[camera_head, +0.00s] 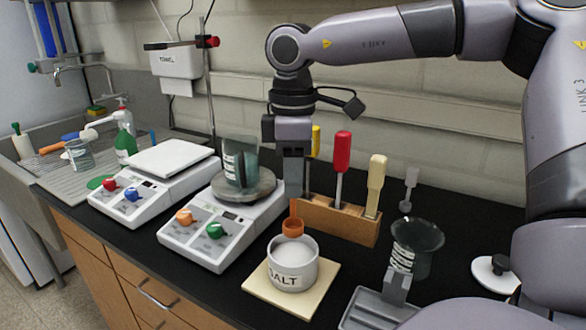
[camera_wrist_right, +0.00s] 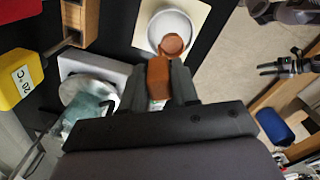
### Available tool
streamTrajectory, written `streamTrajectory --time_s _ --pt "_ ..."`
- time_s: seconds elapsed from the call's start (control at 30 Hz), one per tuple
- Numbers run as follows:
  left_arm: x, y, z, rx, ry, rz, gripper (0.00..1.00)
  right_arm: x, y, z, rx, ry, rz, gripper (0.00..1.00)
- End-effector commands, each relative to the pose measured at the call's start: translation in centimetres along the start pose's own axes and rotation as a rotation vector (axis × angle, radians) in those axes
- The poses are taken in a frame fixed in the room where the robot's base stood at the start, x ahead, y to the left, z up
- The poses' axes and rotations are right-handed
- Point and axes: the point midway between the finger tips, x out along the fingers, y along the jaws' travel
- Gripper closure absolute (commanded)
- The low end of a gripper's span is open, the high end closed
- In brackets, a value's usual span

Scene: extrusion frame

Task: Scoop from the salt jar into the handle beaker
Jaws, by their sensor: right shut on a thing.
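The white salt jar (camera_head: 291,272) stands open on a pale square board, and its round mouth (camera_wrist_right: 165,22) shows in the right wrist view. My right gripper (camera_head: 294,192) is shut on the handle of an orange-brown scoop (camera_head: 292,227), pointing down. The scoop's bowl (camera_wrist_right: 172,45) overlaps the jar mouth at the rim; I cannot tell how deep it sits. A clear beaker (camera_head: 416,248) with a label and a grey handle-like piece is to the right of the jar. Another labelled beaker (camera_head: 238,163) is on the nearer balance.
The nearer balance (camera_head: 205,240) and another balance (camera_head: 150,190) are left of the jar. A wooden rack (camera_head: 325,218) with coloured-handled tools stands behind it. A grey slotted piece (camera_head: 372,312) lies in front of the right beaker. A white disc (camera_head: 494,275) lies at the far right.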

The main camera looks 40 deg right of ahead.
Motion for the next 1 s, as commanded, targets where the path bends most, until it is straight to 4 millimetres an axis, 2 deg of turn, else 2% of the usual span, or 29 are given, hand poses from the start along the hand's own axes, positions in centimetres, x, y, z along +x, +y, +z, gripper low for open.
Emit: streamTrajectory --time_s 0.4,0.8,1.0 --pt "1.1 0.0 1.5 0.0 0.001 0.0 0.54 3.2 0.0 0.0 0.001 0.001 0.003 1.0" --pt "2.8 0.0 3.7 0.0 0.0 0.0 0.54 5.6 0.0 0.0 -0.001 0.001 0.002 1.0" --pt "3.1 0.0 4.2 0.0 0.0 0.0 0.54 6.2 0.0 0.0 0.0 0.0 0.001 1.0"
